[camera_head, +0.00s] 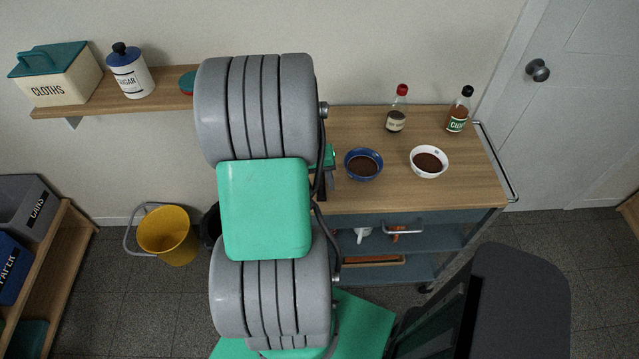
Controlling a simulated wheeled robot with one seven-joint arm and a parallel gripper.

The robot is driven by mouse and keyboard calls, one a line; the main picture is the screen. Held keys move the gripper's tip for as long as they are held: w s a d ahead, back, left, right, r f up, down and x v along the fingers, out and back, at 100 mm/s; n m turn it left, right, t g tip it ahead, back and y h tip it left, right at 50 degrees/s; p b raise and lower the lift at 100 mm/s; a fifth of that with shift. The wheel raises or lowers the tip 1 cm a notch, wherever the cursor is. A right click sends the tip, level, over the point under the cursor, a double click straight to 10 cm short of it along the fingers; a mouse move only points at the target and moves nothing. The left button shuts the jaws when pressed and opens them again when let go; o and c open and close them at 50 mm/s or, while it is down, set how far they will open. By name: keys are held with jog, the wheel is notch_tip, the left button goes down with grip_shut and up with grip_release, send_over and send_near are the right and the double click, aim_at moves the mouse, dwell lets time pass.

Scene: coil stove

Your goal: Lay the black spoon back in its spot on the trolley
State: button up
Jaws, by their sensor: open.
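The trolley (460,187) has a wooden top and stands against the wall at the right, with blue-grey shelves below. I cannot make out the black spoon; my arm hides the trolley's left end. My gripper (321,184) shows only as a dark sliver past the right side of my arm, over the left part of the trolley top. It is open, but its fingertips are mostly hidden. I cannot see anything between them.
On the trolley are a blue bowl (363,164) and a white bowl (429,161) with dark contents, a red-capped bottle (396,113) and a black-capped bottle (458,115). A yellow bucket (167,236) stands on the floor. The trolley top's front right is clear.

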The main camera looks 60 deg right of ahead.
notch_tip(320, 180, up, 12)
jog(key=w+a, duration=0.1)
jog(key=w, duration=0.1)
jog(key=w+a+r+n+t+h, duration=0.15)
jog(key=w+a+n, duration=0.25)
jog(key=w+a, duration=0.5)
jog(key=w+a+r+n+t+y, duration=0.1)
jog(key=w+a+n, duration=0.1)
jog(key=a, duration=0.6)
jog(key=w+a+r+n+t, duration=0.1)
jog(key=a+n, duration=0.3)
jog(key=a, duration=0.5)
jog(key=w+a+r+n+t+y, duration=0.1)
jog(key=w+a+r+n+t, duration=0.1)
jog(key=a, duration=0.6)
jog(key=shift+w+a+n+y+b, duration=0.35)
jog(key=shift+w+a+n+b, duration=0.1)
jog(key=shift+w, duration=0.45)
